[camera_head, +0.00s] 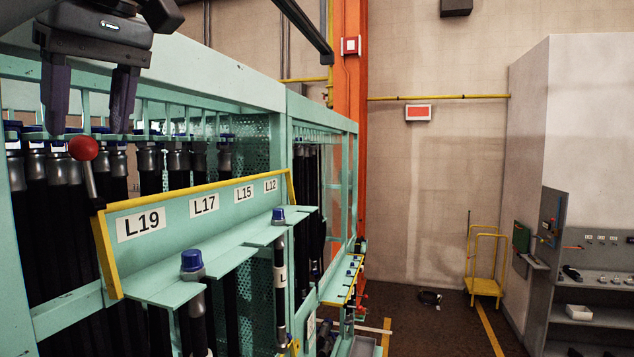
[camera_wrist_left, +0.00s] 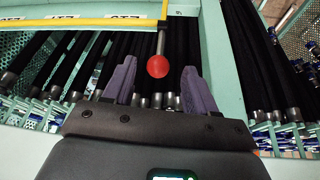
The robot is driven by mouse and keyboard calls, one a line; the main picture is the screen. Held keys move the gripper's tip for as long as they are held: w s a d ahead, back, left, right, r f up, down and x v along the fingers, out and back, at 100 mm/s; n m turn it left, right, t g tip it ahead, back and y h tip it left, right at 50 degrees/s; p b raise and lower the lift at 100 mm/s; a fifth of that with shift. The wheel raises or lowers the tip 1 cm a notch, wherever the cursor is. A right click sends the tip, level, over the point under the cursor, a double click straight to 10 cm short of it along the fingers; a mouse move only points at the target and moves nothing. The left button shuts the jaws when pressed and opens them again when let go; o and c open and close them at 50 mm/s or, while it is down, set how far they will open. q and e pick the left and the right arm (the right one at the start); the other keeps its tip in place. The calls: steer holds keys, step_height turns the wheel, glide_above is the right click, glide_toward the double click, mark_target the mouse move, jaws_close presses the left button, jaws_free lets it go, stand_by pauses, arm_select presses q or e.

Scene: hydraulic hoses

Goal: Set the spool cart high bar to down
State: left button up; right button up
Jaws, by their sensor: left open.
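The spool cart (camera_head: 225,65) is a pale green frame at the left. Its yellow high bar (camera_head: 200,190) runs along the top of a panel labelled L19, L17, L15 and L12. A lever with a red ball knob (camera_head: 83,148) sticks up at the bar's near end. In the left wrist view the bar (camera_wrist_left: 80,21) crosses the top, and the knob (camera_wrist_left: 157,66) appears between the finger tips. My left gripper (camera_head: 89,128) is open, fingers pointing down, one on each side of the knob in the picture. Contact cannot be told. My right gripper is not in view.
Black hoses (camera_head: 67,215) hang in the cart behind the panel. Blue-capped hose ends (camera_head: 192,261) stand on green ledges below it. The floor between is mostly clear.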

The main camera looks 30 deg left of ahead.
mark_target(88, 148)
arm_select(q)
steer(key=b+x, duration=0.1)
steer(key=x, duration=0.2)
steer(key=shift+f+b, duration=0.3)
steer(key=x, duration=0.3)
steer(key=shift+a+f, duration=0.25)
steer(key=shift+f, duration=0.1)
steer(key=shift+a+f, duration=0.3)
steer(key=shift+f, duration=0.3)
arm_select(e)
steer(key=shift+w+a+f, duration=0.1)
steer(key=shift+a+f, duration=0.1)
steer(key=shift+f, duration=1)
arm_select(q)
jaws_close()
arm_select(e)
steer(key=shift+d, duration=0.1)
